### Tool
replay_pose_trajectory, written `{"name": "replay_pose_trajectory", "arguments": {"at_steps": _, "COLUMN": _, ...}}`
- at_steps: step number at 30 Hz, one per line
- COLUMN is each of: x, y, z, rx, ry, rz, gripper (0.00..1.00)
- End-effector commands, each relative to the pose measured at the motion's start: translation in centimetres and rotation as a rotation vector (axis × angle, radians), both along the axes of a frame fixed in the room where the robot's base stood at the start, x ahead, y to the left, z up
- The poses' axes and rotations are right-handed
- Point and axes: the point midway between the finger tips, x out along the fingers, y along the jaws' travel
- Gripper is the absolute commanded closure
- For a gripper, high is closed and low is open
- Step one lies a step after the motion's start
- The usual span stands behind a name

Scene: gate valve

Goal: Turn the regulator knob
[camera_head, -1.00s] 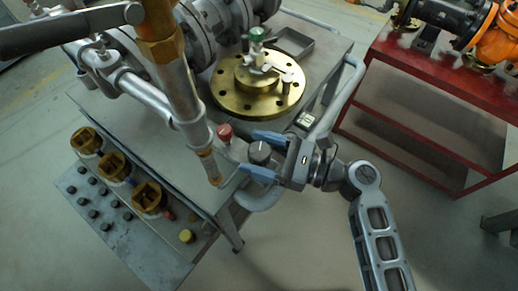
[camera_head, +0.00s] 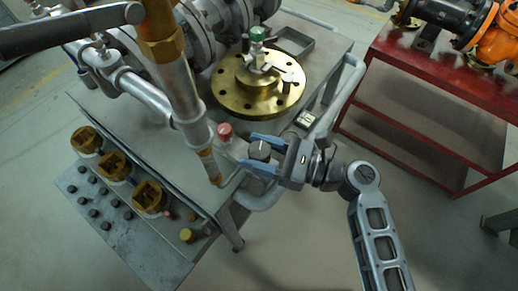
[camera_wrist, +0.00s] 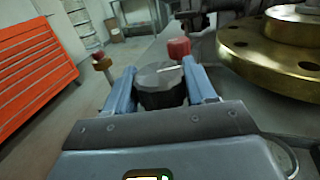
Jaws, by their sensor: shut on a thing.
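The regulator knob (camera_head: 260,151) is a dark round knob with a pale line on its top, at the near right corner of the bench. It also shows in the wrist view (camera_wrist: 160,84), between the two blue fingers. My gripper (camera_head: 257,154) reaches in from the right and is shut on the knob, one finger on each side. The knob's lower part is partly hidden by the fingers and the gripper body.
A red knob (camera_head: 225,131) stands just beyond the fingertips. A vertical pipe (camera_head: 190,110) rises to the left. A brass flange (camera_head: 258,92) with a green-topped fitting lies behind. A bench handrail (camera_head: 340,95) runs along the right. Open floor lies right of the bench.

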Motion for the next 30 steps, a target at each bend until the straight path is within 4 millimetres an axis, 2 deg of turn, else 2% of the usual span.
{"name": "replay_pose_trajectory", "arguments": {"at_steps": 11, "x": -0.13, "y": -0.05, "z": 0.18, "rx": -0.001, "ry": 0.004, "rz": -0.177, "gripper": 0.75}}
{"name": "replay_pose_trajectory", "arguments": {"at_steps": 30, "x": -0.04, "y": -0.05, "z": -0.55, "rx": 0.003, "ry": 0.001, "rz": -0.775, "gripper": 0.75}}
